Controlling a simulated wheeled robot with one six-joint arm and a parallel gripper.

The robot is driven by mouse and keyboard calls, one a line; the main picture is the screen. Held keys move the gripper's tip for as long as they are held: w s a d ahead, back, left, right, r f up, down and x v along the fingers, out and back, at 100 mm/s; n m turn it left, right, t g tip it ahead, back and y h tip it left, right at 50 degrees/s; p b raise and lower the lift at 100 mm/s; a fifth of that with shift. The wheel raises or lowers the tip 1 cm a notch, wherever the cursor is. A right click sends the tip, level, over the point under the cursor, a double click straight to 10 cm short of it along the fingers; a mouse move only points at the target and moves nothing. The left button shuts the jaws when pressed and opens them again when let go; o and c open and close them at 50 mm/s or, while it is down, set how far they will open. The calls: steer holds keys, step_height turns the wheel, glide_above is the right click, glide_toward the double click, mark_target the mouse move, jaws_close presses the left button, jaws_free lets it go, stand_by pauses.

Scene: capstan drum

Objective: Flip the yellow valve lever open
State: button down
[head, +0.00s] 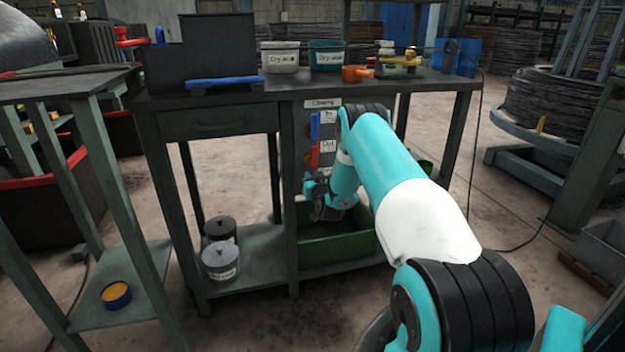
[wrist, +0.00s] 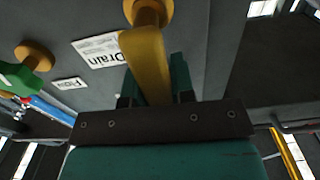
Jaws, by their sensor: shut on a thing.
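The yellow valve lever (wrist: 147,62) shows in the wrist view, hanging from a brass-coloured round hub (wrist: 150,12) on a grey panel beside a label reading "Drain". My gripper (wrist: 155,88) has its dark green fingers on both sides of the lever and is shut on it. In the head view my gripper (head: 320,196) is low at the valve panel, below the red lever. The yellow lever cannot be made out there.
A blue lever (head: 314,126) and a red lever (head: 315,157) sit higher on the panel. A green lever (wrist: 20,77) is left of the yellow one in the wrist view. A green bin (head: 335,250) stands below. Lidded pots (head: 221,262) are on the lower shelf.

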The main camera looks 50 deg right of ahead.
steer(key=s+d+f+m+b, duration=0.2)
steer(key=d+f+m+b, duration=0.2)
steer(key=m, duration=1.3)
steer(key=shift+s+f+m, duration=0.2)
steer(key=shift+f+m, duration=0.1)
stand_by(0.5)
steer(key=c, duration=1)
jaws_free()
steer(key=shift+f, duration=0.1)
steer(key=shift+o, duration=0.2)
